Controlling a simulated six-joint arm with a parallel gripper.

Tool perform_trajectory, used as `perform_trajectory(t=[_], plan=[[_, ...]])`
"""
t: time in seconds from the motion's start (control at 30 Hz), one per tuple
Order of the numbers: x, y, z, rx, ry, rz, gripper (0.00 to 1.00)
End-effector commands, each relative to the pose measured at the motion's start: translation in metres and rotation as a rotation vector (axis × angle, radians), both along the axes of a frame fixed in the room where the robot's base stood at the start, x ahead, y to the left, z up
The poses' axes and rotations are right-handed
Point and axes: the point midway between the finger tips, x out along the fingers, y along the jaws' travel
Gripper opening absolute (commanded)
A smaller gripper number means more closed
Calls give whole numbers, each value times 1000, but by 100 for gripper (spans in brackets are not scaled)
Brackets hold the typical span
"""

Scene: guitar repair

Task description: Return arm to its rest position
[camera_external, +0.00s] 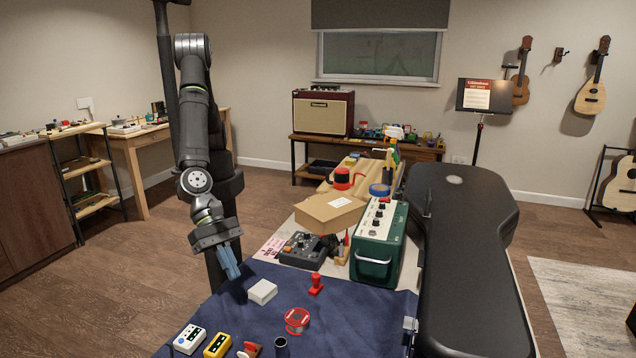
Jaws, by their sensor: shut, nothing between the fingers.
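My gripper (228,262) hangs at the end of my arm, left of centre in the external view. Its blue fingers are shut with nothing between them. They point down over the left edge of the dark blue cloth (345,290) on the workbench. The fingers appear above and left of a small white box (262,292), apart from it. My arm is folded, with its elbow high and its forearm hanging down.
A red stamp-like piece (316,284), a red round container (297,320) and small white (189,339) and yellow (218,345) boxes lie on the cloth. Behind stand a cardboard box (330,213) and green amplifier (379,243). A black guitar case (470,270) lies right. Space left is free.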

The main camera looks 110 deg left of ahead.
Motion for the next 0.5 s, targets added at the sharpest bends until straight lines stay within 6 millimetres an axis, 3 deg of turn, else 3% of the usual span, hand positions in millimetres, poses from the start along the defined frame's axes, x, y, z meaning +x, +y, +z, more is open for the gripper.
perform_trajectory(t=[0.5], plan=[[19, 102, 20, 280, -104, -53, 0]])
